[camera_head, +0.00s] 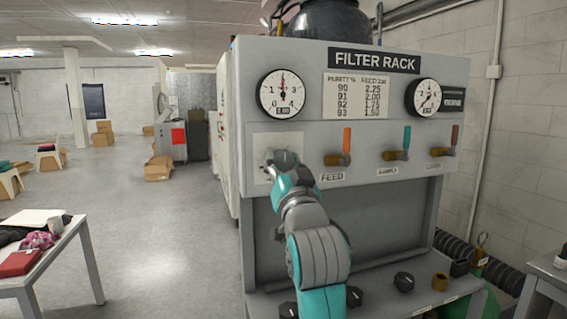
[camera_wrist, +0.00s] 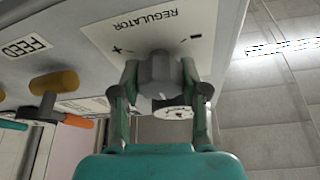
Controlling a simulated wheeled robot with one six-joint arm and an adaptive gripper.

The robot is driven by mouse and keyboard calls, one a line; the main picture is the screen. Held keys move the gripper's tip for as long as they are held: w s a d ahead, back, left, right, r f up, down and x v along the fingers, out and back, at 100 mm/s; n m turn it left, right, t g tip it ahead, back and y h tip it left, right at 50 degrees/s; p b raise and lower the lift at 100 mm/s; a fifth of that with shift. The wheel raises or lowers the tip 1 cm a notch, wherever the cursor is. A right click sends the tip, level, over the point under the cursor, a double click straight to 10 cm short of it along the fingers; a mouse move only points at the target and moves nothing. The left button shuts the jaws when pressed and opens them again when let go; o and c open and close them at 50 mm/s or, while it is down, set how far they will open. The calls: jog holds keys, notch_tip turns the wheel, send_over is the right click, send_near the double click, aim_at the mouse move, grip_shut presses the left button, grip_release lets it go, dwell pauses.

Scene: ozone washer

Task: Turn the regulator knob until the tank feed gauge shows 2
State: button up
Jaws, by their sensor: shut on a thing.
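The grey regulator knob (camera_wrist: 159,73) sits on a white plate marked REGULATOR, plus and minus, which shows upside down in the wrist view. My gripper (camera_wrist: 160,85) is shut on the knob, one finger on each side. In the head view the knob (camera_head: 286,158) is partly hidden by my gripper (camera_head: 285,172). Above it on the filter rack (camera_head: 300,55) is a round left gauge (camera_head: 283,94), with a scale from 0 to 4. Its red needle points almost straight up, near the 2. The small readout below is too blurred to be sure of.
A second gauge (camera_head: 427,97) is at the right. Open floor lies to the left.

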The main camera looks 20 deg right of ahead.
jog(key=o, duration=1.2)
jog(key=shift+c, duration=0.2)
jog(key=v, duration=1.2)
